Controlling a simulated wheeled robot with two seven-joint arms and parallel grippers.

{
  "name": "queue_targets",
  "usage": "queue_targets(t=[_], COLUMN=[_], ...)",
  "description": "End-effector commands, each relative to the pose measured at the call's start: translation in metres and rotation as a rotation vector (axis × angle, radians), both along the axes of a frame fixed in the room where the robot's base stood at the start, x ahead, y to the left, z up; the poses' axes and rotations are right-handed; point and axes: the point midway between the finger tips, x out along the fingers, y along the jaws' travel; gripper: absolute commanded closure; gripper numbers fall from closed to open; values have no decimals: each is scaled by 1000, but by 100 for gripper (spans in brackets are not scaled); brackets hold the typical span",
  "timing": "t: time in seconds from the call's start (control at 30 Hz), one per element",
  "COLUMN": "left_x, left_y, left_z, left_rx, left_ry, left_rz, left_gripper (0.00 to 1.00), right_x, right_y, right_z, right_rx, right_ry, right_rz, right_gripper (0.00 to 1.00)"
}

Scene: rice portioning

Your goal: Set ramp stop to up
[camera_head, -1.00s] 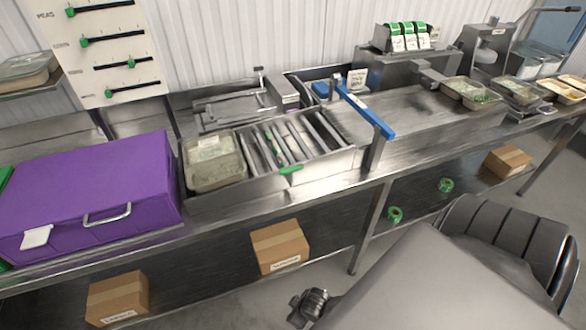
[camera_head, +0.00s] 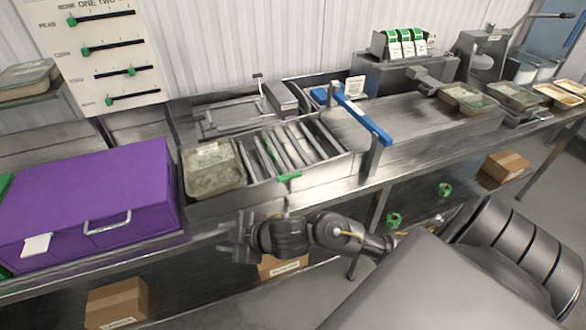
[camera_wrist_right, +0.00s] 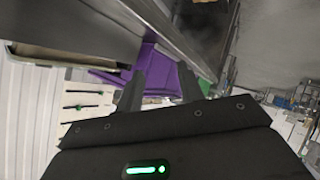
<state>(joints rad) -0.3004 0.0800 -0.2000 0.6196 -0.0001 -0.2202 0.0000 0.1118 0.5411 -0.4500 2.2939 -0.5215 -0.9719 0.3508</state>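A metal roller ramp (camera_head: 268,160) sits on the steel counter, with slanting rollers and a green handle (camera_head: 289,177) on its front edge. I take the green handle to belong to the ramp stop; whether the stop is up or down I cannot tell. A filled clear tray (camera_head: 213,169) stands at the ramp's left end. My right gripper (camera_head: 232,241) is in front of the counter's edge, below and left of the green handle, not touching it. Its two fingers (camera_wrist_right: 158,90) stand apart and empty in the right wrist view. My left gripper is not in view.
A purple case (camera_head: 85,205) fills the counter's left. A blue bar (camera_head: 363,117) crosses right of the ramp, beside a flat metal surface with filled trays (camera_head: 467,98) farther right. A slider board (camera_head: 108,55) hangs behind. Boxes (camera_head: 117,303) lie on the lower shelf.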

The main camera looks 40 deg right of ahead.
Motion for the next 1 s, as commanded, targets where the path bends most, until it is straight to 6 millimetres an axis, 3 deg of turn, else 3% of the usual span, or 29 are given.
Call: queue_targets(t=[0.13, 0.23, 0.37, 0.4, 0.6, 0.7, 0.83, 1.0], left_x=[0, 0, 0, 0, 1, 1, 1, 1], left_y=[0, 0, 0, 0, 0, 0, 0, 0], left_z=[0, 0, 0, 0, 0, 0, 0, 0], left_rx=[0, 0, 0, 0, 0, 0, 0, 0], left_ry=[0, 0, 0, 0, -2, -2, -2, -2], left_rz=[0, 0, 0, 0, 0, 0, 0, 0], left_gripper=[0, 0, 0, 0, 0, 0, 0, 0], right_x=[29, 45, 56, 56, 37, 23, 9, 4], right_y=[-1, -22, -84, -107, -214, -247, -269, -276], right_z=[25, 39, 58, 65, 108, 125, 137, 141], right_rx=[-92, -184, -308, -335, -376, -357, -331, -320], right_ry=[-81, -72, 41, 91, 342, 430, 496, 518], right_rz=[205, 344, 441, 444, 356, 300, 255, 239], right_gripper=[62, 62, 62, 62, 62, 62, 62, 62])
